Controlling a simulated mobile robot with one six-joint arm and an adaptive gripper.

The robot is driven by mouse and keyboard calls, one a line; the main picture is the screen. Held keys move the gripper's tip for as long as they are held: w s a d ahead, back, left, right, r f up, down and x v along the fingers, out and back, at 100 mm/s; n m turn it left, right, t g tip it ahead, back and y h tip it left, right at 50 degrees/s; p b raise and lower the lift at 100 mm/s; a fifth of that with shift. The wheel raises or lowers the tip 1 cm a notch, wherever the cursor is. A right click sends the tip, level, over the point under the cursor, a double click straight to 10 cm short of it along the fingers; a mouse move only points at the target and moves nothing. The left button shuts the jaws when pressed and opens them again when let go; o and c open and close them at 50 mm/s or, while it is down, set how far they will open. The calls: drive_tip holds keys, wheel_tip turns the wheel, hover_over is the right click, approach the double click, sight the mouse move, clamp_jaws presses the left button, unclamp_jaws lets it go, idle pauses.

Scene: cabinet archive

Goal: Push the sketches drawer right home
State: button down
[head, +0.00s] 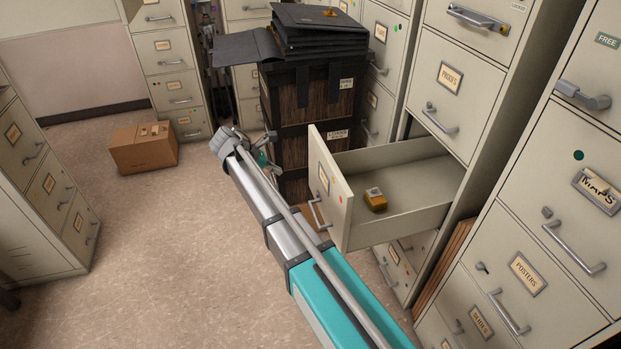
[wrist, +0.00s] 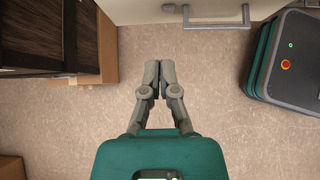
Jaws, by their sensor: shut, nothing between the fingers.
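One cabinet drawer (head: 393,226) stands well open in the head view, its label too small to read, so I cannot confirm that it is the sketches drawer. A small yellow-brown object (head: 375,200) lies inside. Its front (head: 331,188) carries a bar handle (head: 317,213). In the wrist view, a pale drawer front (wrist: 140,10) with a bar handle (wrist: 217,23) crosses the top. My gripper (wrist: 160,72) is shut and empty, apart from that front and left of the handle. In the head view my gripper (head: 268,161) is partly hidden by my arm, left of the open drawer.
A dark wooden chest (head: 312,102) with black folders (head: 318,35) on top stands just behind the drawer. A cardboard box (head: 143,150) sits on the floor farther left. Cabinets (head: 540,255) line the right, and another cabinet (head: 40,190) stands left.

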drive_tip(key=shift+d+f, duration=0.1)
drive_tip(key=shift+f, duration=0.05)
drive_tip(key=b, duration=0.7)
approach(317, 183)
drive_tip(key=x, duration=0.5)
drive_tip(key=shift+s+f, duration=0.2)
drive_tip(key=shift+f, duration=0.3)
drive_tip(key=shift+w+d, duration=0.25)
drive_tip(key=shift+d, duration=0.35)
